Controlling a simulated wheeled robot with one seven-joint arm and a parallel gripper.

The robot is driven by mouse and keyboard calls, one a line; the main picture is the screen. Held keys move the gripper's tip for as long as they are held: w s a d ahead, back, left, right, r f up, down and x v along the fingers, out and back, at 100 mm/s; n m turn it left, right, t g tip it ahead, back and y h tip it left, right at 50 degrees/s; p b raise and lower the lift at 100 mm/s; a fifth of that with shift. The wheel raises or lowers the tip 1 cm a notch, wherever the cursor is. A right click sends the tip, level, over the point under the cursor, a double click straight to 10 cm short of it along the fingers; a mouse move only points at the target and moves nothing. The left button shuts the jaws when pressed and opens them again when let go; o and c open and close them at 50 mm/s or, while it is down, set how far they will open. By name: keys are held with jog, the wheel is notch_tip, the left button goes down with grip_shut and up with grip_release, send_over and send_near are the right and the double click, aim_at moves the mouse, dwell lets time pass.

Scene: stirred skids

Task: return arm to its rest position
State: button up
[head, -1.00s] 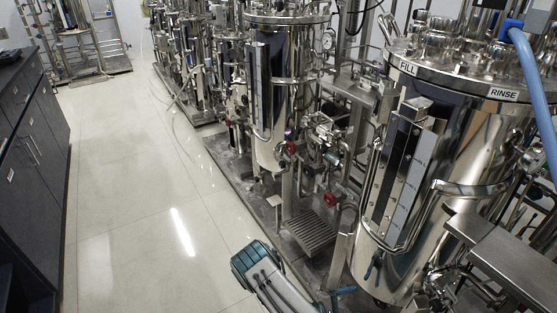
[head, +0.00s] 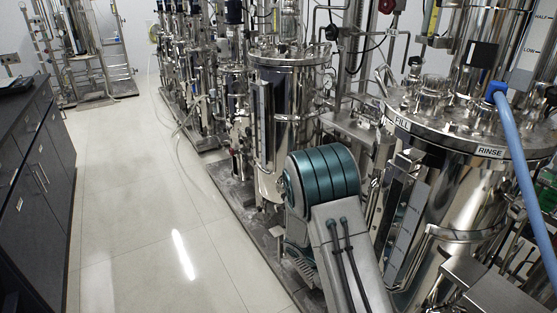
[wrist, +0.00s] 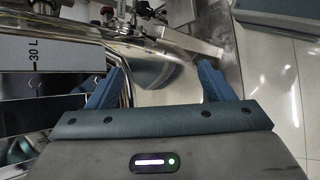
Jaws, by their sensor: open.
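My gripper (wrist: 162,85) shows in the wrist view with its two blue fingers spread apart and nothing between them. Beyond the fingers are the shiny wall of a steel vessel (wrist: 150,40) and pale floor. In the head view my arm, with a teal ribbed joint and grey link, rises from the bottom centre in front of the vessels. The gripper itself does not show in the head view.
A large steel vessel marked FILL and RINSE (head: 455,125) stands close on the right, with a blue hose (head: 522,160) over it. More steel vessels (head: 285,115) line the skid behind my arm. A dark cabinet (head: 35,190) stands at left. The pale floor (head: 150,200) between is clear.

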jog(key=s+a+r+m+t+y+p, duration=0.1)
jog(key=s+r+t+y+p, duration=0.1)
jog(key=r, duration=0.8)
jog(key=s+a+r+m+t+y+p, duration=0.1)
jog(key=s+a+r+t+y+p, duration=0.1)
jog(key=s+r, duration=0.5)
jog(key=s+a+r+t+y+p, duration=0.2)
jog(key=s+r+y+p, duration=0.2)
jog(key=r, duration=1)
jog(key=shift+s+m+y, duration=0.4)
jog(key=shift+s+y, duration=0.3)
jog(key=shift+a, duration=0.1)
